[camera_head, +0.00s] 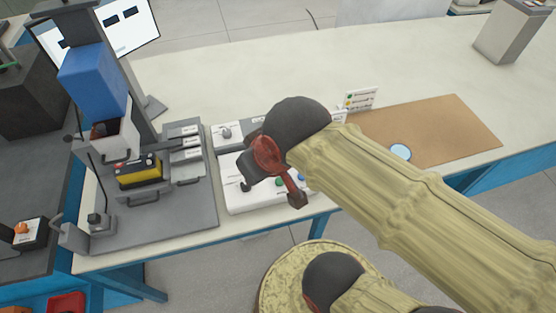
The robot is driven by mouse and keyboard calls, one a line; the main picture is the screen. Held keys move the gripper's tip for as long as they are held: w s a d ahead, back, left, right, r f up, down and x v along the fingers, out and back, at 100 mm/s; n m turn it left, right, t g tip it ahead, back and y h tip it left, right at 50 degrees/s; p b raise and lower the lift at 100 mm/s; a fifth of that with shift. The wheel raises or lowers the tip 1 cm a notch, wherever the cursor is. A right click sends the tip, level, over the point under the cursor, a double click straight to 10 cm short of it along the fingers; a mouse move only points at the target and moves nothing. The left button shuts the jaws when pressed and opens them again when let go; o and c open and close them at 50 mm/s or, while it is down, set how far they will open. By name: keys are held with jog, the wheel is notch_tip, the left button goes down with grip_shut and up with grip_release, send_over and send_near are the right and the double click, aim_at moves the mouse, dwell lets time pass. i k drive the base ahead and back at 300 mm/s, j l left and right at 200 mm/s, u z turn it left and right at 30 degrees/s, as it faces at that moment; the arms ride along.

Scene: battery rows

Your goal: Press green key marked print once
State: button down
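A white control panel (240,199) lies on the table near its front edge, at the middle of the view. A small green key (280,182) shows on it, with a blue key (302,178) to its right. Any print marking is too small to read. My gripper (271,194) is over this panel, dark with red-brown parts. Its two fingers look spread apart, one at the left and one at the right of the green key in the picture. They look empty. I cannot tell how high they are above the panel. My wrist and arm hide the panel's upper right part.
A grey station (206,213) with a yellow and black block (139,172) stands left of the panel. A small sign (360,99) stands behind my arm. A brown mat (455,126) with a light disc (400,152) lies at right. The table's back is largely clear.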

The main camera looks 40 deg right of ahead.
aim_at(279, 182)
jog(key=l+z, duration=0.15)
jog(key=z, duration=0.6)
jog(key=i+j, duration=0.05)
